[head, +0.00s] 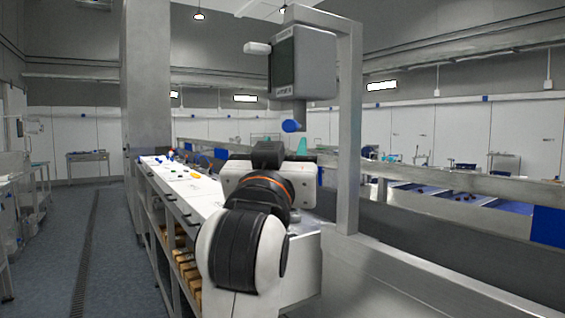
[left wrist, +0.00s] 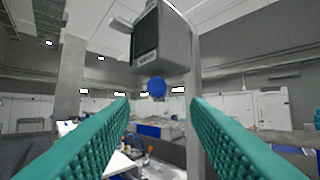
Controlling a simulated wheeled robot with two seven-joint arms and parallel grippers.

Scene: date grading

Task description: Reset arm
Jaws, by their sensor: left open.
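My left gripper (head: 281,145) is raised over the near end of the white bench, pointing away from me; my own wrist hides most of it in the head view. In the left wrist view its two teal, ribbed fingers (left wrist: 160,108) stand wide apart with nothing between them. A grey boxed screen (head: 303,62) on a metal frame is just beyond and above the gripper. It also shows in the left wrist view (left wrist: 161,38), with a blue round part (left wrist: 157,87) below it. My right gripper is in neither view.
The white bench top (head: 205,188) runs away to the left, with small coloured items at its far part. A metal post (head: 348,130) stands close right of my left arm. Blue-lined bays (head: 487,211) lie at right. The floor aisle (head: 118,235) at left is clear.

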